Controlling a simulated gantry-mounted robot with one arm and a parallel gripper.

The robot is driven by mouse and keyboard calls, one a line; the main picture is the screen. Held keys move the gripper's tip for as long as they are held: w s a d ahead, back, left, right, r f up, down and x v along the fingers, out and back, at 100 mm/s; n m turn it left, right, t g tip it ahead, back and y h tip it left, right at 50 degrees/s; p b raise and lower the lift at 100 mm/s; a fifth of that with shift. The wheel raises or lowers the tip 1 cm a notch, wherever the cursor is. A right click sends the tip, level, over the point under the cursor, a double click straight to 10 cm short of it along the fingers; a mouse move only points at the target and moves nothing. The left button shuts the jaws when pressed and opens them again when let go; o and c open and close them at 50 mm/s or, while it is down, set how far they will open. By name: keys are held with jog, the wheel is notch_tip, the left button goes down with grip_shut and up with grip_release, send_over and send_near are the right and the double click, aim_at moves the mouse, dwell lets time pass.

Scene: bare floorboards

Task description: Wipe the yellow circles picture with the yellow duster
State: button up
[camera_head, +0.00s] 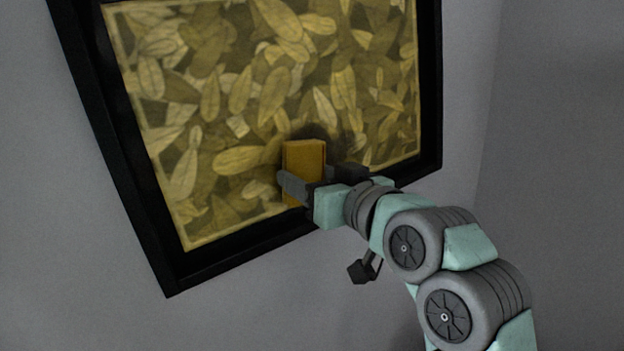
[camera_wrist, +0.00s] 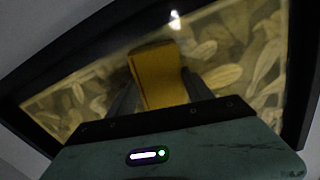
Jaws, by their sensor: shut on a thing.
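A framed picture (camera_head: 210,90) with a black frame hangs on the wall in the head view. It shows yellow and olive leaf shapes rather than circles. It also fills the upper part of the wrist view (camera_wrist: 225,50). My gripper (camera_head: 300,186) is shut on the yellow duster (camera_head: 304,158), a block held upright at the lower right part of the picture. The duster also shows between the two fingers in the wrist view (camera_wrist: 158,75). A dark shadow lies around it on the picture. I cannot tell whether the duster touches the surface.
The grey wall (camera_head: 60,220) is bare around the frame. A wall corner runs down on the right of the head view. The frame's black lower edge (camera_head: 235,254) stands out just below my gripper. No other objects show.

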aim_at(341, 144)
jog(key=shift+w+a, duration=0.3)
jog(key=shift+w, duration=0.1)
jog(key=shift+d+r, duration=0.1)
